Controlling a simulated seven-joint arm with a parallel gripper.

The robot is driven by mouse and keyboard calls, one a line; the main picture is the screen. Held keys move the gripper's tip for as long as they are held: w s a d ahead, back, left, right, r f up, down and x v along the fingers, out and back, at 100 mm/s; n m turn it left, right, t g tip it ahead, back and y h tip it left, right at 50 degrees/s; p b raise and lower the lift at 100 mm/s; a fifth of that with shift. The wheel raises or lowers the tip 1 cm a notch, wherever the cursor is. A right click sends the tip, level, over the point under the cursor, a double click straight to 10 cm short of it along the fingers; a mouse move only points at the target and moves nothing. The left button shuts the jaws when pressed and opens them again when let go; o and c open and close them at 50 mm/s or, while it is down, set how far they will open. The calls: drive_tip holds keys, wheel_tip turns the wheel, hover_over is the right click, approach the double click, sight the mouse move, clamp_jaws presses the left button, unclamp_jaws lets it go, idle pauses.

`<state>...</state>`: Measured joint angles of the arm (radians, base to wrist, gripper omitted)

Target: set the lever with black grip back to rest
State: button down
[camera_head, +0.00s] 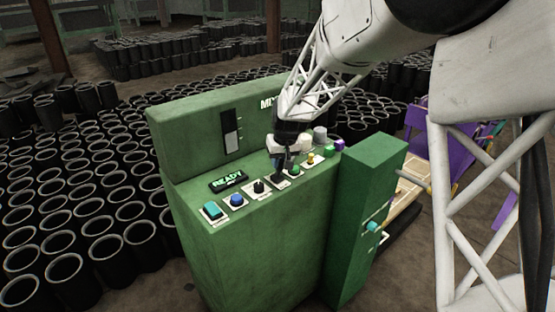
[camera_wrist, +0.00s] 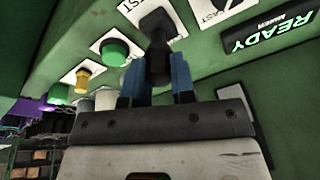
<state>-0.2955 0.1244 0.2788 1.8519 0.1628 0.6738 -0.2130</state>
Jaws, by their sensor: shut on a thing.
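The lever with the black grip (camera_wrist: 158,60) rises from a white plate on the green console, and its black grip stands between my fingers in the wrist view. My gripper (camera_wrist: 157,85) has blue fingertips, one on each side of the grip, and is shut on it. In the head view my gripper (camera_head: 280,170) reaches down to the console's sloped top, and it hides most of the lever there. The lever's exact tilt cannot be told.
The green console (camera_head: 255,265) has a lit READY display (camera_head: 227,183), a teal button (camera_head: 212,210), a blue button (camera_head: 237,201) and a black knob (camera_head: 259,187) left of my gripper. A yellow button (camera_head: 311,158) is to the right. A green cabinet (camera_head: 362,215) stands beside it.

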drive_tip(key=shift+s+d+f+t+y, duration=0.2)
drive_tip(key=shift+s+d+t+y, duration=0.45)
drive_tip(key=shift+t+y, duration=0.3)
drive_tip(key=c, duration=1)
unclamp_jaws()
drive_tip(key=shift+o, duration=0.2)
drive_tip(key=shift+r, duration=0.1)
drive_tip(key=v, duration=0.7)
drive_tip(key=shift+s+d+r, duration=0.2)
drive_tip(key=shift+s, duration=0.05)
